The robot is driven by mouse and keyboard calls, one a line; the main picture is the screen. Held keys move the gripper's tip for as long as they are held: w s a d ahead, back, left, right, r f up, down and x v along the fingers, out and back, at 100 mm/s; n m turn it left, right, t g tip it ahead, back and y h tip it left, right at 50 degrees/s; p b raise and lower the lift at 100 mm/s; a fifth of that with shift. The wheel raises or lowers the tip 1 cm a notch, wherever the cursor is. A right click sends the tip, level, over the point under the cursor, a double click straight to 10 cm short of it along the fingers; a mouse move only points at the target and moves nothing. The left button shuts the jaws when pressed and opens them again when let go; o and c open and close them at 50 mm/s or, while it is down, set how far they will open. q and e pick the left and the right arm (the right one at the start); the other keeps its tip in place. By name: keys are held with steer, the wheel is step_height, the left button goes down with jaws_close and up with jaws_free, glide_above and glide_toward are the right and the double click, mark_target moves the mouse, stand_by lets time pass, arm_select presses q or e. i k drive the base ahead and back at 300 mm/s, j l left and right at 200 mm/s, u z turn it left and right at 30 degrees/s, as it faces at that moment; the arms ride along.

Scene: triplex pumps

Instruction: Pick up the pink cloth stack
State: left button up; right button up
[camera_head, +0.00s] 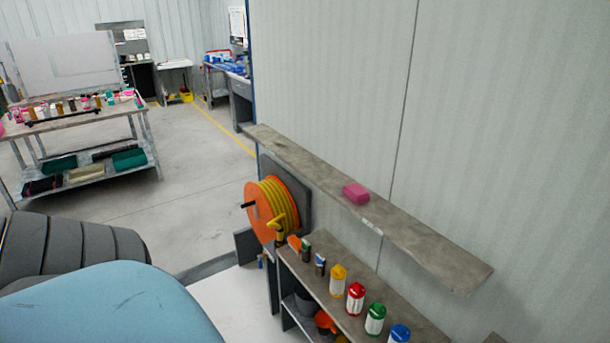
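A small pink cloth stack (356,193) lies on a long narrow wall shelf (430,246), near the middle of its length. It looks like a folded block, and nothing touches it from above. Neither of my grippers is in the head view, so I cannot see whether they are open or shut.
Below the wall shelf, a lower shelf unit (313,281) bears several bottles, including a red one (355,298) and a green one (375,319). An orange hose reel (270,211) hangs at the wall. A workbench (75,119) stands far left. Open floor (195,170) lies between.

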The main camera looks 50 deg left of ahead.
mark_target(357, 193)
steer(key=u, duration=1.35)
